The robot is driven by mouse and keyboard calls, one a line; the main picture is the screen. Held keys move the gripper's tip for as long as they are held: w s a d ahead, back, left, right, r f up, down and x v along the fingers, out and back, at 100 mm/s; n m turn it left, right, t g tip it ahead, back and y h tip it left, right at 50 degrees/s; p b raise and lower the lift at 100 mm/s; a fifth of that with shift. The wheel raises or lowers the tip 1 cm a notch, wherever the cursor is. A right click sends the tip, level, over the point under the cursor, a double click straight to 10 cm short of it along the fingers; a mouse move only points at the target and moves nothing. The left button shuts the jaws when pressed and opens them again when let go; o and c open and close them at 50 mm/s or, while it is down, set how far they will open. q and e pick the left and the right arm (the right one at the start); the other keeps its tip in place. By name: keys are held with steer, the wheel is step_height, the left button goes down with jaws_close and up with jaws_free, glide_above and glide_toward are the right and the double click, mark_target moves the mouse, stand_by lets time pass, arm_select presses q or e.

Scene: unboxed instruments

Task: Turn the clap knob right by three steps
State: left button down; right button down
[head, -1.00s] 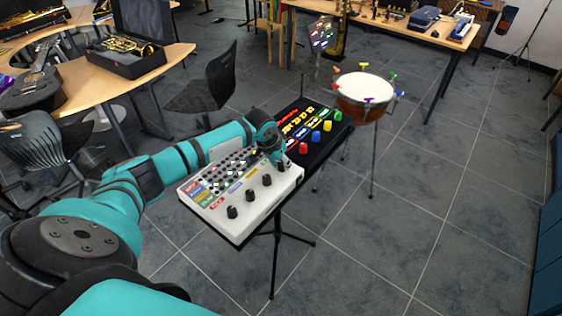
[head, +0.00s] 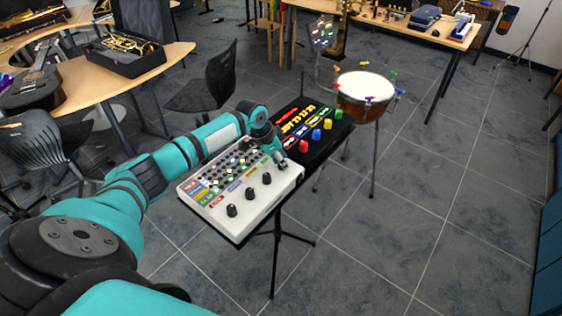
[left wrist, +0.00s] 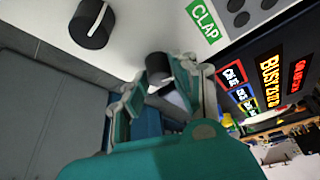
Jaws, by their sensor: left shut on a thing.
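The clap knob (left wrist: 158,66) is a black dial beside the green CLAP label (left wrist: 204,21) in the left wrist view. It is on the white drum machine (head: 239,229), at the far end of a row of black knobs. My left gripper (left wrist: 163,82) is shut around this knob, with a finger on each side. In the head view my left gripper (head: 279,158) is at the machine's far right corner and hides most of the knob. My right gripper is not in view.
A neighbouring black knob (left wrist: 91,24) with a white pointer line is close by. A black panel with coloured knobs and glowing labels (head: 322,152) adjoins the machine. A drum (head: 364,88) stands behind it. The floor to the right is clear.

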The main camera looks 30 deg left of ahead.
arm_select(q)
steer(key=m+h+b, duration=0.1)
steer(key=m+b, duration=0.1)
steer(key=shift+w+f+m+g, duration=0.1)
steer(key=shift+f+m+g, duration=0.05)
steer(key=shift+m+g, duration=0.2)
steer(key=m+g+b, duration=0.1)
steer(key=m+b, duration=0.2)
steer(key=shift+a+m+h, duration=0.1)
steer(key=shift+m+h, duration=0.25)
steer(key=shift+h, duration=0.05)
steer(key=m+g+b, duration=0.1)
steer(key=m+b, duration=0.2)
steer(key=shift+w+h, duration=0.15)
steer(key=shift+h, duration=0.15)
steer(key=shift+m+g+b, duration=0.65)
steer(key=shift+m+b, duration=0.35)
steer(key=shift+m, duration=0.5)
steer(key=shift+r, duration=0.2)
steer(key=c, duration=1.1)
jaws_free()
steer(key=shift+a, duration=0.1)
